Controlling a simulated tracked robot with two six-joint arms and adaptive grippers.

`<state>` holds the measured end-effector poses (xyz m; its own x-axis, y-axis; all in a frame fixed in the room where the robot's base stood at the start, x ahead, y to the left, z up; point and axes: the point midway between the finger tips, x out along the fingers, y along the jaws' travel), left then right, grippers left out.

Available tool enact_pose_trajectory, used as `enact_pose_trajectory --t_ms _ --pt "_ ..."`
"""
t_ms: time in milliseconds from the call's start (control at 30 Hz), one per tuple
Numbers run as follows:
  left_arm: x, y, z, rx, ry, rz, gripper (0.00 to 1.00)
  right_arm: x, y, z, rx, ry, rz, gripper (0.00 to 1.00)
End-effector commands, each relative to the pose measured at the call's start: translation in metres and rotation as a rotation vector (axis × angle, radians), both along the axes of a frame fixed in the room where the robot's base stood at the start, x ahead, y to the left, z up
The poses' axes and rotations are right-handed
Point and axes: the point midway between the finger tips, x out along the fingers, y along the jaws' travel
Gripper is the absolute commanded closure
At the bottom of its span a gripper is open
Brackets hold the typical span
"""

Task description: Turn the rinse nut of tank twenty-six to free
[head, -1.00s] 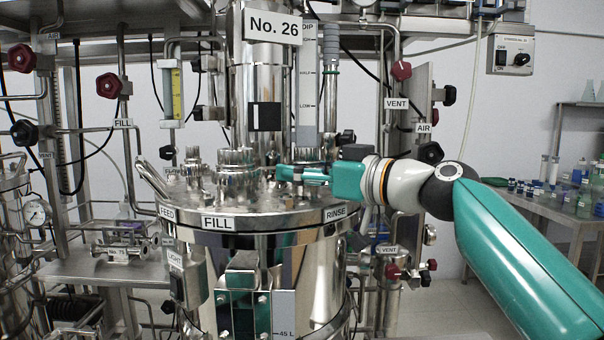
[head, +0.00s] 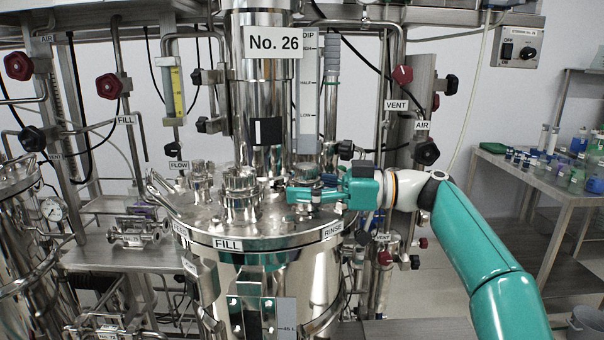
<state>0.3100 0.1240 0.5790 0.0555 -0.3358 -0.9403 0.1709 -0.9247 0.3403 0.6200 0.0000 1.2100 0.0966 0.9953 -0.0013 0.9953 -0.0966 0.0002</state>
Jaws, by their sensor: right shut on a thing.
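Tank twenty-six (head: 285,262) is a shiny steel vessel under a "No. 26" sign (head: 273,43). Its lid (head: 205,222) carries several ports with metal nuts. The "RINSE" label (head: 333,230) is at the right of the lid rim. My right gripper (head: 300,191) reaches in from the right, low over the right part of the lid behind this label. It is shut on what looks like the rinse nut; its fingers hide most of the nut, so I cannot tell how far it is turned. My left gripper is not in view.
A larger capped port (head: 240,183) stands left of my right gripper, and a tall steel column (head: 263,90) rises behind. Pipes and dark vent and air knobs (head: 426,153) are at the right. A bench with bottles (head: 545,172) stands far right.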

Motion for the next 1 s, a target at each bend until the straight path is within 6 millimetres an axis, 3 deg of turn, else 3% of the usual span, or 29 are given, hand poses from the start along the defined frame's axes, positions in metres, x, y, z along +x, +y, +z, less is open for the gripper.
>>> enact_pose_trajectory --t_ms 367,400,567,1000 --pt "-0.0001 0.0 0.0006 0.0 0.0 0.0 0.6 0.0008 -0.0012 -0.0036 -0.004 0.003 0.004 0.75" --pt "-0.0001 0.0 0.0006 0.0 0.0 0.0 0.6 0.0008 -0.0012 -0.0037 -0.004 0.003 0.004 0.39" --pt "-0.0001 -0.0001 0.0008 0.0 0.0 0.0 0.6 0.0005 -0.0008 -0.0026 -0.003 0.002 0.004 0.14" --pt "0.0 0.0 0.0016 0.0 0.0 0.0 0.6 -0.0003 -0.0072 -0.0005 0.0 0.0 0.003 0.14"
